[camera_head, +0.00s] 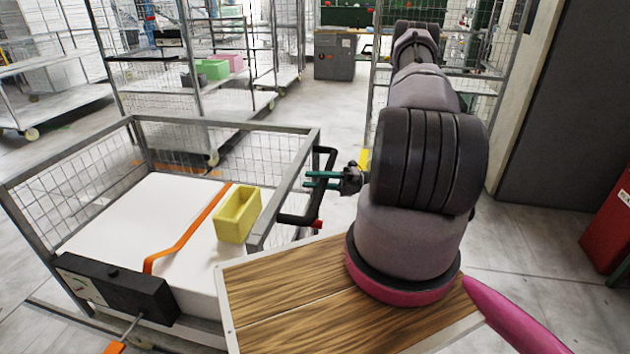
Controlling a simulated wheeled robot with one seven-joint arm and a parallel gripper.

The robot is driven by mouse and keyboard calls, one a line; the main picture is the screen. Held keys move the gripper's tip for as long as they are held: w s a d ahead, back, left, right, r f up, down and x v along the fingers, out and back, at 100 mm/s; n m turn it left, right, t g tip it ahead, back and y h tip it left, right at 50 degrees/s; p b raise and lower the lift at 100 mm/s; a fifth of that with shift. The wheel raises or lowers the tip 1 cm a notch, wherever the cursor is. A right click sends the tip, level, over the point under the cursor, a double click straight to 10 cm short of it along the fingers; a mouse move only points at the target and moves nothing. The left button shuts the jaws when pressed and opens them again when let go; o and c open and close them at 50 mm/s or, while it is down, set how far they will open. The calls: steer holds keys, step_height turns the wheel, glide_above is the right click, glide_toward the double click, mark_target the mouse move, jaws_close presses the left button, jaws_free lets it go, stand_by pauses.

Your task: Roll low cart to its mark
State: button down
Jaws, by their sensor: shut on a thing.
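The low cart (222,129) is a grey metal frame with mesh sides, at the left and close in front of me. It carries a large white block (120,215) with an orange strap across it and a yellow bin (237,216). A black handle (299,218) stands out from its right side. My gripper (322,180) has its teal fingers at this handle and is shut on it. The exact contact is small and partly hidden. Orange strips (170,167) show on the floor through the cart's far mesh; I cannot tell whether they are its mark.
Tall mesh carts (205,60) stand behind, one with green and pink blocks. Another mesh rack (480,85) stands behind my arm, beside a dark wall panel at right. A red box (610,225) is at the right edge. Grey floor (330,115) is open between the carts.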

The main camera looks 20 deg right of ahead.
steer(key=shift+d, duration=0.1)
steer(key=c, duration=0.6)
jaws_free()
steer(key=v, duration=1)
steer(key=shift+d+f, duration=0.2)
steer(key=shift+d, duration=0.15)
steer(key=shift+s, duration=0.1)
